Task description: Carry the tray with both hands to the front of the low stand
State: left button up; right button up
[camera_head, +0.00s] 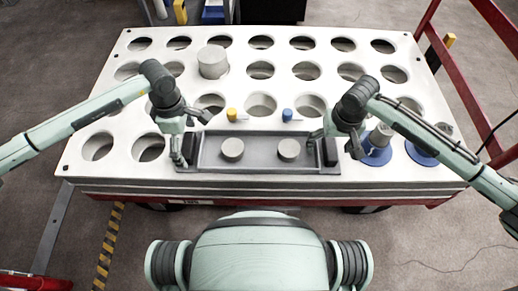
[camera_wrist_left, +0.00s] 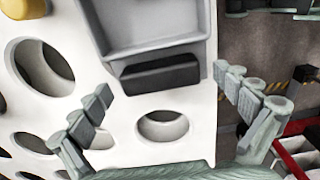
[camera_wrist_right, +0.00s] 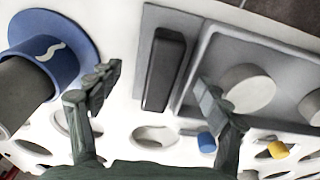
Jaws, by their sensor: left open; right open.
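The grey tray (camera_head: 260,167) lies level at the front edge of a white table, with a dark handle at each end. Two grey cylinders (camera_head: 232,149) (camera_head: 289,150) stand in it. My left gripper (camera_head: 190,138) is open at the left handle (camera_wrist_left: 160,75); in the left wrist view its fingers are spread to either side of that handle. My right gripper (camera_head: 336,142) is open at the right handle (camera_wrist_right: 164,70), one finger on each side in the right wrist view. Finger contact cannot be told. I cannot tell which thing is the low stand.
The white table (camera_head: 75,165) has rows of round holes. A larger grey cylinder (camera_head: 212,62) stands behind. A yellow (camera_head: 232,114) and a blue (camera_head: 287,115) piece sit behind the tray. Blue discs (camera_head: 422,153) lie right of it. A red rail (camera_head: 455,75) runs at the right.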

pick_arm(q)
jog(key=shift+f, duration=0.25)
pick_arm(e)
jog(key=shift+f, duration=0.25)
pick_arm(q)
jog(key=c, duration=1.6)
pick_arm(e)
jog(key=shift+d, duration=0.1)
jog(key=c, duration=1.6)
pick_arm(q)
jog(key=c, duration=0.3)
pick_arm(e)
grip_shut()
pick_arm(q)
jog(key=shift+r, duration=0.1)
pick_arm(e)
jog(key=shift+w+r, duration=0.1)
